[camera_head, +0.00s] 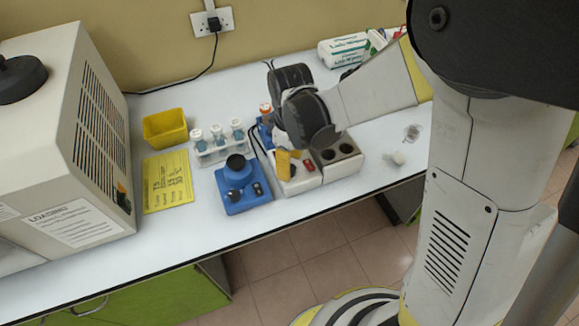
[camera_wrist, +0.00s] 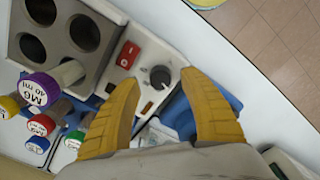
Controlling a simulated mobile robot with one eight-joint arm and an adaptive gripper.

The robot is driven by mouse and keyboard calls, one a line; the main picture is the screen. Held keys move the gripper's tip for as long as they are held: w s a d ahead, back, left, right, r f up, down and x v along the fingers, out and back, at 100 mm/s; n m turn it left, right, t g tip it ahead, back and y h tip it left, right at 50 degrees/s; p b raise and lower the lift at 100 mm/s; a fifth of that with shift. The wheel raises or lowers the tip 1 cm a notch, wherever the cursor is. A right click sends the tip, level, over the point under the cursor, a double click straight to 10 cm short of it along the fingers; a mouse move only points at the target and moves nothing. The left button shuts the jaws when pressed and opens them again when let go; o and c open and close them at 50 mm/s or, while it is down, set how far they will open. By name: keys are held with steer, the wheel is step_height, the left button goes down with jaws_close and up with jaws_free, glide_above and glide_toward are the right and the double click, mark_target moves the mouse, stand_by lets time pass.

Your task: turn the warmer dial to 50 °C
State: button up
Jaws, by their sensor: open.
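The warmer is a pale block with round wells (camera_wrist: 97,65) and a control panel in the wrist view; it also shows in the head view (camera_head: 345,170). Its black dial (camera_wrist: 160,77) sits on the panel beside a red rocker switch (camera_wrist: 128,55). My gripper (camera_wrist: 161,79) is open, its yellow fingers on either side of the dial in the wrist view, with visible gaps. I cannot tell how high the fingertips are above the panel. In the head view, my gripper (camera_head: 289,165) hangs over the panel and largely hides the dial. The dial's scale is too small to read.
A purple-capped vial (camera_wrist: 41,90) appears to stand in a warmer well, near several other capped vials. A blue device (camera_head: 241,187) stands left of the warmer. A vial rack (camera_head: 216,150), yellow bin (camera_head: 166,127) and yellow card (camera_head: 168,181) are farther left.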

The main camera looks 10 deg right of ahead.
steer(key=shift+f, duration=0.95)
jaws_close()
